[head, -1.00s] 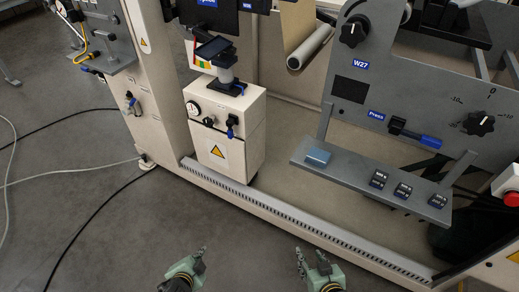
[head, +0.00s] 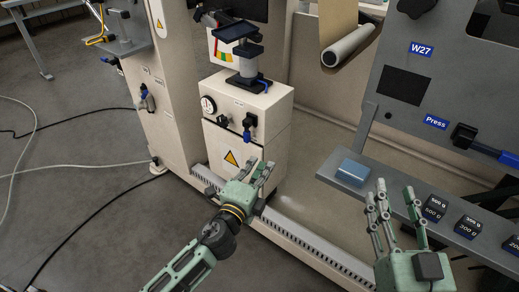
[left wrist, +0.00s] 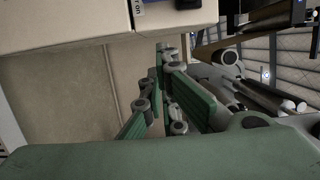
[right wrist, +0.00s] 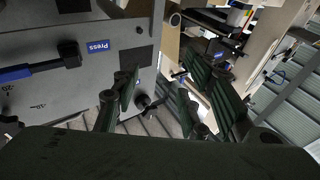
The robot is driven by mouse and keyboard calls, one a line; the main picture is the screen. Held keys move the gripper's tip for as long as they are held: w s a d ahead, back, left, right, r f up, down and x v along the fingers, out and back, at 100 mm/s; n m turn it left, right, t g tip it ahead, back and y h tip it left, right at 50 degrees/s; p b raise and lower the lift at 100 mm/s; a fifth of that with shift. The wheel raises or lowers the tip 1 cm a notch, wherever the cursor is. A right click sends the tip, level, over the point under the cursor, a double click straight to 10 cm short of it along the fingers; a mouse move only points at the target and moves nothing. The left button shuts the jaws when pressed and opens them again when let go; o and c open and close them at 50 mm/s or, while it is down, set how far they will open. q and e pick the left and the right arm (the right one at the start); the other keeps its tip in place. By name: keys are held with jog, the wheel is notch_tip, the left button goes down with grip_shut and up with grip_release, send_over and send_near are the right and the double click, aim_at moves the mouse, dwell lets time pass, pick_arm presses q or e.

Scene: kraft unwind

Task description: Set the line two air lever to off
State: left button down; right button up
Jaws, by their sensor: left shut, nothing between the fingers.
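A cream box (head: 247,105) carries a round gauge (head: 208,105), a dark knob (head: 223,121) and a small blue-and-black lever (head: 248,126) on its front. Another blue-handled valve (head: 147,102) is on the cream column to the left. I cannot read which lever is line two air. My left gripper (head: 259,172) is shut and empty in front of the box's lower part, below the blue lever and apart from it; its fingers also show in the left wrist view (left wrist: 164,56). My right gripper (head: 396,190) is open and empty before the grey shelf.
A grey panel at right has a Press label (head: 436,122) and a blue-handled switch (head: 485,143). A slotted rail (head: 290,238) runs along the machine's base. Cables lie on the floor at left.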

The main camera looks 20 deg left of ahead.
aim_at(248, 130)
pick_arm(q)
jog(key=shift+w+a+b, duration=0.2)
jog(key=shift+w+a, duration=0.3)
jog(key=shift+w, duration=0.8)
jog(key=shift+w+a+b, duration=0.25)
jog(key=shift+w+a, duration=0.3)
jog(key=shift+w, duration=0.75)
jog(key=shift+w+a+b, duration=0.2)
jog(key=shift+w+a, duration=0.3)
jog(key=shift+w, duration=0.8)
pick_arm(e)
notch_tip(248, 130, up, 6)
jog(key=s+t+y, duration=0.1)
jog(key=s+t, duration=0.1)
jog(key=t, duration=0.1)
jog(key=shift+s+r+t, duration=0.2)
jog(key=shift+s+t, duration=0.05)
jog(key=shift+t, duration=0.15)
pick_arm(q)
jog(key=shift+f, duration=0.1)
pick_arm(e)
jog(key=shift+a, duration=0.1)
